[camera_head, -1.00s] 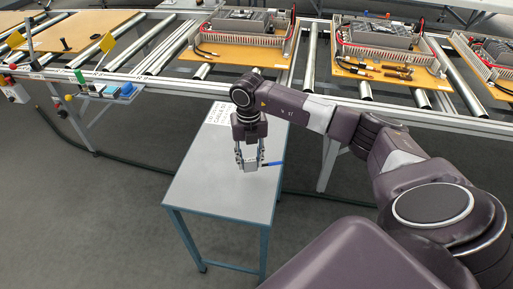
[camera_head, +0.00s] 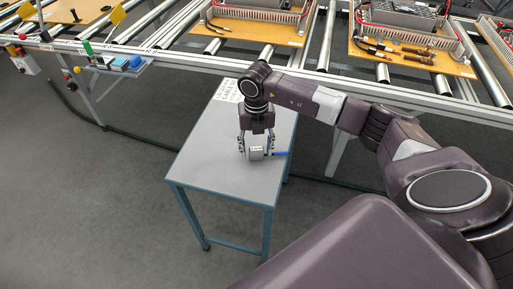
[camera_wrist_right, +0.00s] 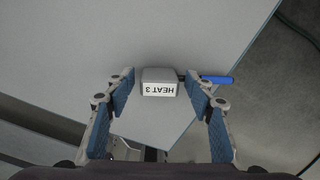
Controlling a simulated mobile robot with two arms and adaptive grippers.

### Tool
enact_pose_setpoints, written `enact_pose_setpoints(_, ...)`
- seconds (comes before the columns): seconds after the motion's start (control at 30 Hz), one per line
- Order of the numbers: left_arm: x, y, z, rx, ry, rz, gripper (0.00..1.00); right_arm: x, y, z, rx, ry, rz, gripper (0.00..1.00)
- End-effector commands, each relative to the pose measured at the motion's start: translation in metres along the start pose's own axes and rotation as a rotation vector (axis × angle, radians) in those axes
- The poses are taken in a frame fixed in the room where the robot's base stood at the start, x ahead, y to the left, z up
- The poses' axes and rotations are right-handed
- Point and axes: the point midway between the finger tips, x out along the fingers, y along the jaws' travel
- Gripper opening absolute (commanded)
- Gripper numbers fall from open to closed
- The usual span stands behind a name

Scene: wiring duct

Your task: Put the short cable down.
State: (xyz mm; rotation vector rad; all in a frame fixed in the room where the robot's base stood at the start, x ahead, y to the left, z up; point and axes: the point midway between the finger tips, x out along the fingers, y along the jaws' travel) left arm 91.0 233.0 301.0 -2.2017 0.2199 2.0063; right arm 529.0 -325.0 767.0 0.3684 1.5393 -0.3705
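A small grey block with a white "HEAT 3" label (camera_wrist_right: 159,88) and a blue stick-like end (camera_wrist_right: 217,79) is the only item at my right gripper. I take it for the short cable; no longer lead shows. In the head view the block (camera_head: 256,154) appears on the grey side table, its blue end pointing right. My right gripper (camera_head: 256,147) points down around it. In the wrist view the right gripper's blue-padded fingers (camera_wrist_right: 160,84) stand apart, with a gap on each side of the block. My left gripper is not in view.
The grey side table (camera_head: 205,150) with blue-green legs has free room left of the gripper. A paper sign (camera_head: 227,90) lies at its back. Behind it runs a roller conveyor (camera_head: 330,80) with wooden boards bearing wiring ducts and cables (camera_head: 415,55).

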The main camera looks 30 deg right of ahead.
Motion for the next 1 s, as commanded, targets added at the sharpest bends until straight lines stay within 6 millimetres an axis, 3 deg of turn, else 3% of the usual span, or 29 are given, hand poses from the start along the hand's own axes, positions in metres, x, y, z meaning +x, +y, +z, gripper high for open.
enact_pose_setpoints(0.27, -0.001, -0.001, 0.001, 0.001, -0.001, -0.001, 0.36, -0.001, 0.000, 0.000, 0.000, 0.000, 0.000, 0.50)
enact_pose_setpoints(0.47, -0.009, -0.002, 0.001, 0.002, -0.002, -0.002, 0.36, -0.013, 0.000, 0.000, 0.000, 0.000, 0.000, 0.50)
enact_pose_setpoints(0.67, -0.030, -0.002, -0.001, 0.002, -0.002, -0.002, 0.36, -0.040, 0.000, 0.000, 0.000, -0.001, 0.002, 0.50)
enact_pose_setpoints(1.0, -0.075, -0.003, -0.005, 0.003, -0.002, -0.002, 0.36, -0.102, 0.000, 0.001, 0.000, -0.001, 0.000, 0.50)
